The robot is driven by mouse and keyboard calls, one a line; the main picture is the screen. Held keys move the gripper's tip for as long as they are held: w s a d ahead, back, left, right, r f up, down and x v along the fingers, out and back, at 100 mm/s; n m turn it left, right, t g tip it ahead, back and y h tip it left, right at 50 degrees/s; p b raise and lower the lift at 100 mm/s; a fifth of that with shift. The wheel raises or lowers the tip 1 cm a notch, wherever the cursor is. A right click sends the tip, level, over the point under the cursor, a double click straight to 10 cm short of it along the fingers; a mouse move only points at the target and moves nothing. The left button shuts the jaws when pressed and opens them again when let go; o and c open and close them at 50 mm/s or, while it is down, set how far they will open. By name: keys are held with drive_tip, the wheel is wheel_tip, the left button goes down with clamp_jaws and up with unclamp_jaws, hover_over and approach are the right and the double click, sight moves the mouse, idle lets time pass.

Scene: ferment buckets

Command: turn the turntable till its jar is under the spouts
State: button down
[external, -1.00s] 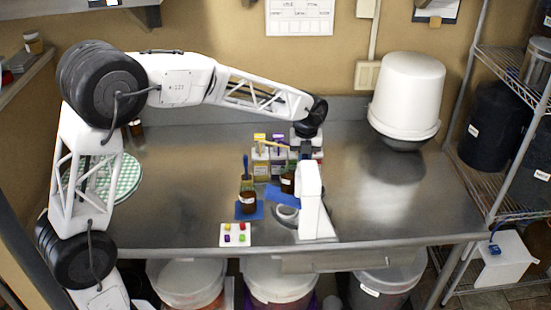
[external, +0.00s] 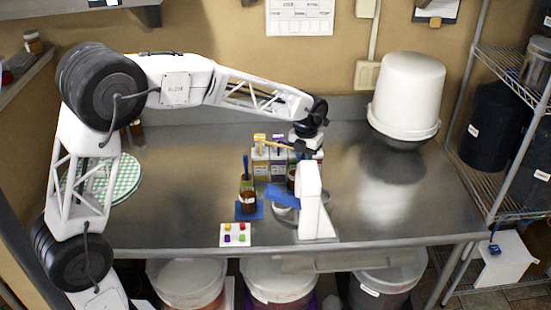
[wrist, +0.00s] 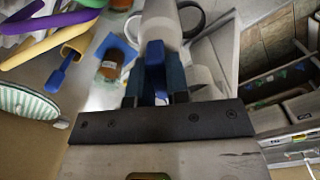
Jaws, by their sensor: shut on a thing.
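The grey round turntable (external: 283,211) sits at the front of the steel bench, partly hidden by the white spout stand (external: 314,215). A brown jar (external: 291,182) shows behind the stand's left edge; I cannot tell whether it is under the spouts. A blue flat piece (external: 283,197) reaches left from the stand above the turntable. My gripper (external: 304,150) is low behind the stand, its fingertips hidden there. In the wrist view my gripper (wrist: 155,88) is shut on a blue upright piece (wrist: 155,75), which looks like a handle.
Another brown jar (external: 247,204) stands on a blue mat, left of the turntable. A white card (external: 236,234) with coloured pieces lies in front. Small labelled containers (external: 262,168) stand behind. A large white bucket (external: 406,95) is at back right. The bench's right side is clear.

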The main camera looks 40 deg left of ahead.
drive_tip(key=shift+r+m, duration=0.1)
drive_tip(key=shift+m, duration=0.4)
drive_tip(key=c, duration=1.1)
unclamp_jaws()
drive_tip(key=shift+r, duration=3.85)
drive_tip(key=shift+s, duration=0.1)
